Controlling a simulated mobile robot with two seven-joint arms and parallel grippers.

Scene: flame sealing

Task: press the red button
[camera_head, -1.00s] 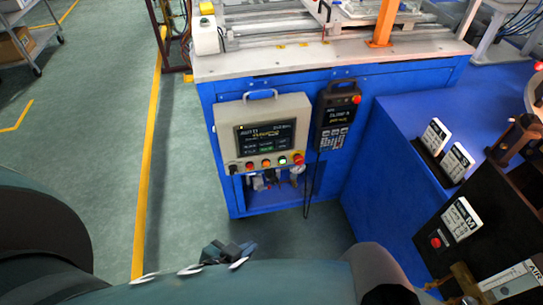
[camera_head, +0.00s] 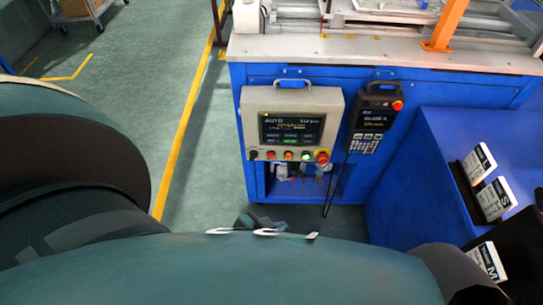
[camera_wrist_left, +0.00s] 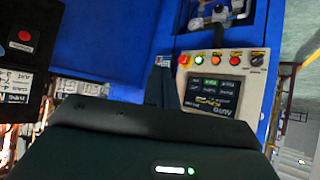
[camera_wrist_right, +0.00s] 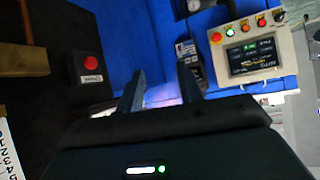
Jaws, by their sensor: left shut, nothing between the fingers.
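A red button (camera_wrist_right: 91,62) sits on a dark box at the upper left of the right wrist view; a red button (camera_wrist_left: 24,36) on a dark box also shows in the left wrist view. The control panel (camera_head: 335,100) has a row of small buttons, including a red one (camera_head: 271,155) and a larger red knob (camera_head: 323,157). My left gripper (camera_head: 260,220) is shut and empty, below and apart from the panel; its fingers (camera_wrist_left: 160,85) show beside the panel in the left wrist view. My right gripper (camera_wrist_right: 160,88) is open and empty.
A handheld pendant (camera_head: 372,118) with its own red knob hangs right of the panel on the blue cabinet (camera_head: 390,185). White labelled cards (camera_head: 478,162) stand at the right. My arms cover the lower head view. Green floor (camera_head: 175,75) is clear at left.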

